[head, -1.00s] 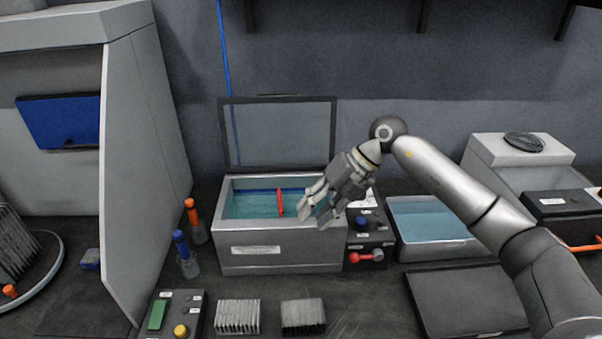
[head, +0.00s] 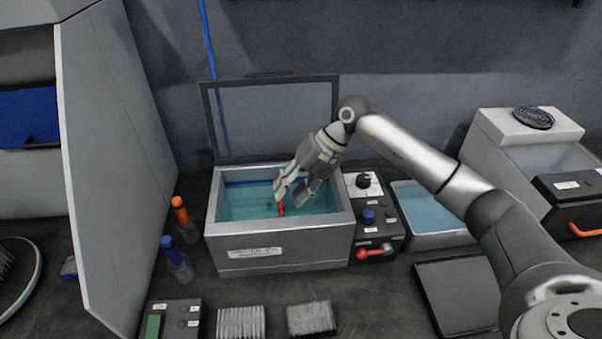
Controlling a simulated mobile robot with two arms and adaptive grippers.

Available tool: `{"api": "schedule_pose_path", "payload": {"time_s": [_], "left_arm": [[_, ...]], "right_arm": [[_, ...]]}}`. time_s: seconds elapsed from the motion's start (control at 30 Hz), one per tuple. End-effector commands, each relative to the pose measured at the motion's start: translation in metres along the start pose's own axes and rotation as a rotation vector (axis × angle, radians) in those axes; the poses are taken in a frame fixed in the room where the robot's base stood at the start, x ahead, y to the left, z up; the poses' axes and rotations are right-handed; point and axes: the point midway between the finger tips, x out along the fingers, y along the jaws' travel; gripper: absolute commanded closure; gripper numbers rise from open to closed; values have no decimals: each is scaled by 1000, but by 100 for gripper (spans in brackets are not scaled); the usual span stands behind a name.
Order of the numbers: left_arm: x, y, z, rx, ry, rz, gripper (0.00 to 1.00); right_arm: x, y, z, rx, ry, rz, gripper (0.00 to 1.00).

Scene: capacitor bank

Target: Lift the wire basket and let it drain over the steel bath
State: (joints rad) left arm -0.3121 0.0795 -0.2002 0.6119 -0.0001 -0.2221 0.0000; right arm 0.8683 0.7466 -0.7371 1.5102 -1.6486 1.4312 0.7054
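The steel bath (head: 278,260) stands at the centre with its lid raised behind it and blue-green liquid inside. A red upright piece (head: 280,208), which looks like the wire basket's handle, shows in the bath below my fingers. The basket's wire body cannot be made out. My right gripper (head: 290,196) hangs over the bath, tilted down to the left. Its fingers are apart, near the top of the red piece. Whether they touch it is unclear. My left gripper is not in view.
A control box (head: 376,222) with a red lever adjoins the bath's right side. A second tray of blue liquid (head: 428,222) stands beyond it. Two bottles with orange and blue caps stand at left. Two finned blocks (head: 240,322) lie in front.

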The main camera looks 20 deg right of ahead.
Motion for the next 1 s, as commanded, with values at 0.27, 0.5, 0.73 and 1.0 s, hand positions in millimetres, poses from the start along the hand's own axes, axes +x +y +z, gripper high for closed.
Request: {"api": "schedule_pose_path", "payload": {"time_s": [0.27, 0.5, 0.73, 1.0], "left_arm": [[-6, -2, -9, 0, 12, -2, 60], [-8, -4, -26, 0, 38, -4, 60], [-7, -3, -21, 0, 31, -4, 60], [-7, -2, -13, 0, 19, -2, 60]], "right_arm": [[42, 1, 0, 0, 2, 1, 63], [53, 0, 0, 0, 0, -1, 63], [53, 0, 0, 0, 0, -1, 65], [53, 0, 0, 0, 0, -1, 100]]}}
